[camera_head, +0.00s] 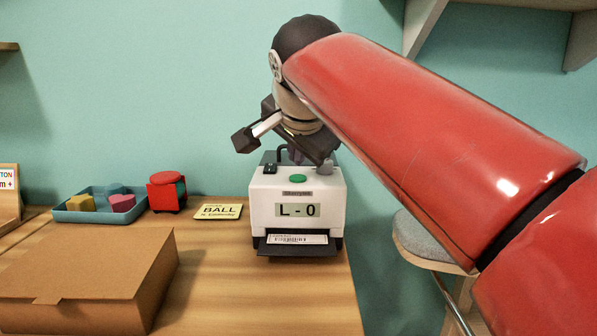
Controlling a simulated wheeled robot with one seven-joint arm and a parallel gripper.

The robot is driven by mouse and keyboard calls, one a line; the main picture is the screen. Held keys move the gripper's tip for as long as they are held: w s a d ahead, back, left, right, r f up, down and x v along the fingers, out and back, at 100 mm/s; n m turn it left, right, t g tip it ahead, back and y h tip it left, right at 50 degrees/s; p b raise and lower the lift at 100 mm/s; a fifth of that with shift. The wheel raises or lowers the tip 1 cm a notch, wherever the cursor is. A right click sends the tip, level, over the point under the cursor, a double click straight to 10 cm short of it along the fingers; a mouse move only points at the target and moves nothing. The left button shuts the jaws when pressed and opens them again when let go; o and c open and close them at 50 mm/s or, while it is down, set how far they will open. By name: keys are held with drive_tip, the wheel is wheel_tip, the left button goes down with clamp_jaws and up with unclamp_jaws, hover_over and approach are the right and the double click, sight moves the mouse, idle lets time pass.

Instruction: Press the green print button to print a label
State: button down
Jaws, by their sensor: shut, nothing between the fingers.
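The label printer (267,215) is a white box with a dark base near the right end of the table. The round green print button (298,178) is on its top, above a display that reads "L - 0". A white label with print (298,239) lies in the dark front tray. My gripper (296,157) is shut and empty, pointing down above the back part of the printer's top. The fingertips are small and dark against the printer, and I cannot tell their exact gap to the button. The button's face is in view, not covered.
A cardboard box (85,280) fills the table's front left. Behind it are a blue tray (85,215) with several colored blocks, a red toy (167,192) and a yellow "BALL" card (218,211). A stool (425,245) stands right of the table edge. Shelves hang upper right.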

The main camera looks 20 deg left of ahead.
sight(297, 179)
wheel_tip(297, 179, up, 4)
drive_tip(key=p, duration=0.3)
drive_tip(key=shift+r, duration=0.65)
